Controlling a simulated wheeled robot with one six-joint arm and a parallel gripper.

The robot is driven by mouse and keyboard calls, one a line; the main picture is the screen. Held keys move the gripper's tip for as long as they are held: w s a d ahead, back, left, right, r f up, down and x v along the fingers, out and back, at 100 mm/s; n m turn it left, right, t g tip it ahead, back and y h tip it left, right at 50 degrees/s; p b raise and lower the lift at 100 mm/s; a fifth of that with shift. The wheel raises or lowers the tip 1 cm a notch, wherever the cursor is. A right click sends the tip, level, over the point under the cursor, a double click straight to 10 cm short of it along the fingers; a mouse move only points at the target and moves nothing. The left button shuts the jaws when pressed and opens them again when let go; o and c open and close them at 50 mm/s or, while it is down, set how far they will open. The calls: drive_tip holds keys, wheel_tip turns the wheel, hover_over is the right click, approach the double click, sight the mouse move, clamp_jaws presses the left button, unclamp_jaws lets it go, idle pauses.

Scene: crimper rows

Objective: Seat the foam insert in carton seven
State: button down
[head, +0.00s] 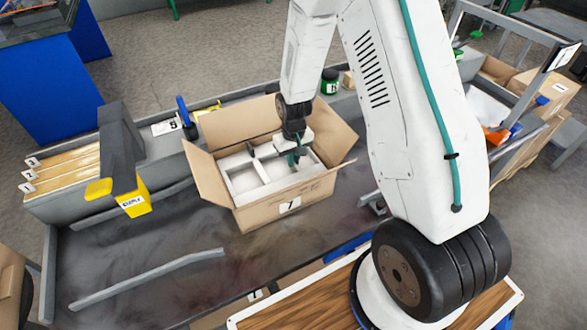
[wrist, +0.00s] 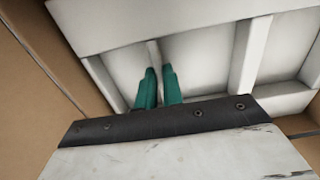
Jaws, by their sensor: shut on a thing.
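Carton seven (head: 262,216) is an open brown box with its flaps spread and a label reading 7 on its front. It stands on the dark bench. The white foam insert (head: 262,171), divided into compartments, lies inside the carton, below the flaps. My gripper (head: 295,158) reaches down into the carton from above. In the wrist view its teal fingers (wrist: 158,76) are closed on a thin white divider of the insert (wrist: 242,55). Brown carton wall (wrist: 28,62) shows at the left there. The underside of the insert is hidden, so I cannot tell if it touches the floor.
Flat stacked pieces (head: 65,168) lie in a grey tray at far left. A bent grey rail (head: 147,279) runs along the bench front. A green jar (head: 330,84) stands behind the carton.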

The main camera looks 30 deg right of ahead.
sight(294, 169)
drive_tip(key=shift+f, duration=2.35)
drive_tip(key=shift+f, duration=0.1)
drive_tip(key=c, duration=1.5)
unclamp_jaws()
drive_tip(key=shift+c, duration=0.2)
